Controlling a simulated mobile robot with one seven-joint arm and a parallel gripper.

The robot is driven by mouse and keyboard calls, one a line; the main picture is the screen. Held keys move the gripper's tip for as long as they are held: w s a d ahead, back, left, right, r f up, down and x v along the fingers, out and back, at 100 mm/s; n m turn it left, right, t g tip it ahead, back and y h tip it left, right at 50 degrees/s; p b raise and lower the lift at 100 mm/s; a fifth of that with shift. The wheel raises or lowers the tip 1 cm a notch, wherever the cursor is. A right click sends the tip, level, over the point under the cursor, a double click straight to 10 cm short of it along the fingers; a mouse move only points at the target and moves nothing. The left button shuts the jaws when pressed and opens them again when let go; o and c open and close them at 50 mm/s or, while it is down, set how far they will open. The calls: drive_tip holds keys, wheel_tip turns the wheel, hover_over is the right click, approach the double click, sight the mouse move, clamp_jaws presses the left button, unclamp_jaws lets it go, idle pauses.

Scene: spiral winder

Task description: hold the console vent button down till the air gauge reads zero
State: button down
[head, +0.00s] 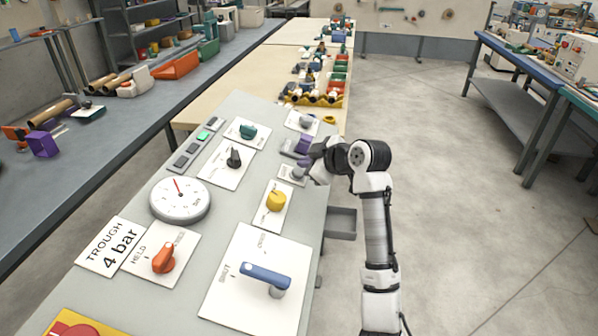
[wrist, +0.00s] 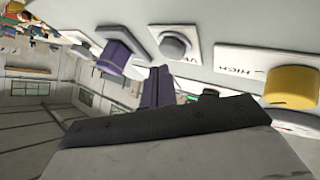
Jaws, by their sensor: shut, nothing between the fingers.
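The vent button is a grey round cap (head: 298,172) on a small white plate near the console's right edge. In the wrist view the grey button (wrist: 174,44) shows with part of its "V" lettering. My gripper (head: 305,166) is at this button, its purple-grey fingers shut and empty. In the wrist view the fingertips (wrist: 158,70) are close to the button; I cannot tell whether they touch it. The air gauge (head: 180,212) is a round white dial on the console. Its red needle points up and slightly left; its numbers are too small to read.
A purple knob (head: 303,144) is beside the vent button, and a yellow knob (head: 276,201) is on the nearer side. An orange "HELD" lever (head: 164,258), a blue lever (head: 266,275) and a "TROUGH 4 bar" card (head: 112,246) are nearer. Open floor lies right of the console.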

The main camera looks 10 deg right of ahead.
drive_tip(key=shift+f, duration=0.15)
drive_tip(key=shift+w+a+f+b, duration=0.1)
drive_tip(key=shift+a+f+b, duration=0.05)
drive_tip(key=shift+f+b, duration=0.2)
drive_tip(key=shift+a+f+b, duration=0.1)
drive_tip(key=shift+f+b, duration=0.25)
idle(2.7)
drive_tip(key=shift+r, duration=0.1)
idle(1.4)
drive_tip(key=shift+d+r+p, duration=0.25)
drive_tip(key=shift+r+p, duration=0.25)
drive_tip(key=shift+r, duration=0.25)
drive_tip(key=r+p, duration=0.1)
drive_tip(key=d+r+p, duration=0.1)
drive_tip(key=r, duration=0.1)
drive_tip(key=r+p, duration=0.1)
drive_tip(key=shift+s+d+r, duration=0.2)
drive_tip(key=shift+s+r, duration=0.15)
